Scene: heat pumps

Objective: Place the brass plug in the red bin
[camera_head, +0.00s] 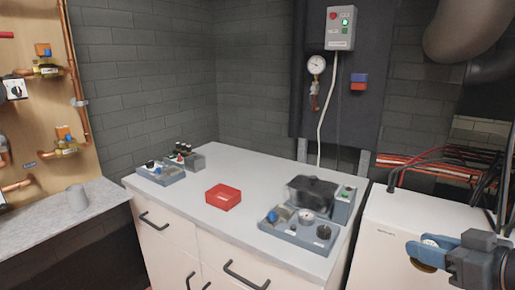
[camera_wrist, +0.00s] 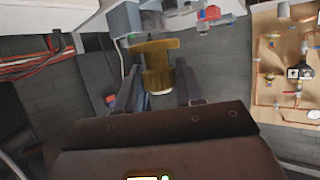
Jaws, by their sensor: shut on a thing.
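The brass plug (camera_wrist: 156,68) is a yellow-brown piece with a wide flange and a narrower body. My gripper (camera_wrist: 158,88) is shut on it, with a dark finger on each side of its body. In the head view, my gripper (camera_head: 426,253) is at the lower right, in front of the white cabinet; little of the plug shows there. The red bin (camera_head: 223,197) is a small open tray in the middle of the white counter, well to the left of my gripper. It also shows at the top of the wrist view (camera_wrist: 210,14). Its inside looks empty.
Another parts tray (camera_head: 162,174) is at the back left. Red and black cables (camera_head: 440,165) hang at the right.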

